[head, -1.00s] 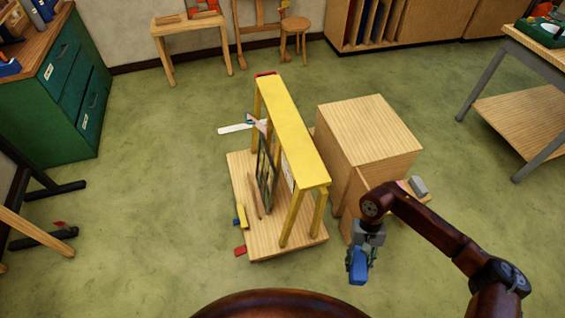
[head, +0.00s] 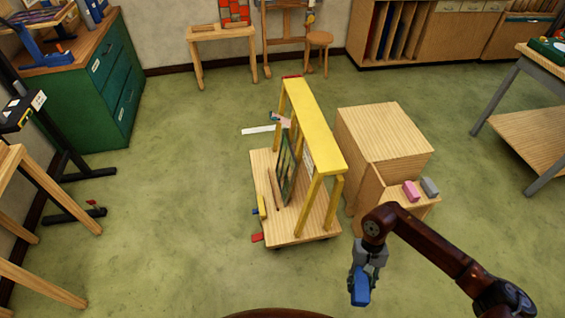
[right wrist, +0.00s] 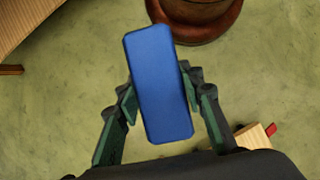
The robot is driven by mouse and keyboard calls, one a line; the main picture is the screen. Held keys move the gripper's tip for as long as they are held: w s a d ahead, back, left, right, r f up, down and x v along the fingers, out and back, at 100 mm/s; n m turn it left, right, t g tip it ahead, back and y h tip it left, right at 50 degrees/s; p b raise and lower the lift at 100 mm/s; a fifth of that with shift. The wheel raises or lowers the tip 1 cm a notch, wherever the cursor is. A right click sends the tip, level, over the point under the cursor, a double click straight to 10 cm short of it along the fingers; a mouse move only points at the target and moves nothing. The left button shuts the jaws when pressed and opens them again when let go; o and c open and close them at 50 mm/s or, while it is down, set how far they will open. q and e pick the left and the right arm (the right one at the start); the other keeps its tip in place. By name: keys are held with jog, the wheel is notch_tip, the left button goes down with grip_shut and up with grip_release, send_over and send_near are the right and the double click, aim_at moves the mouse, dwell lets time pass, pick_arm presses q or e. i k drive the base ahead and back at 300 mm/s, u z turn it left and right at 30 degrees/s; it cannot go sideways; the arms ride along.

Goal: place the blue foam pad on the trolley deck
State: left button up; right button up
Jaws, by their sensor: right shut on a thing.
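The blue foam pad (head: 360,286) is held in my right gripper (head: 364,268), above the floor and to the right of the trolley's front end. In the right wrist view the pad (right wrist: 158,84) is a blue block between the two fingers. The trolley deck (head: 290,226) is a pale wood board with a yellow frame (head: 316,125) along its right side. A dark leaded panel (head: 288,168) leans upright against the frame. The gripper is apart from the deck. My left gripper is out of view.
A wooden step box (head: 385,135) stands right of the trolley, with a pink block (head: 411,191) and a grey block (head: 429,187) on its lower step.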

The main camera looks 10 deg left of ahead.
aim_at(260, 161)
jog(key=u, duration=0.75)
jog(key=i, duration=0.65)
jog(key=u, duration=1.45)
jog(key=i, duration=2.3)
jog(key=z, duration=1.4)
jog(key=i, duration=0.85)
jog(key=z, duration=0.95)
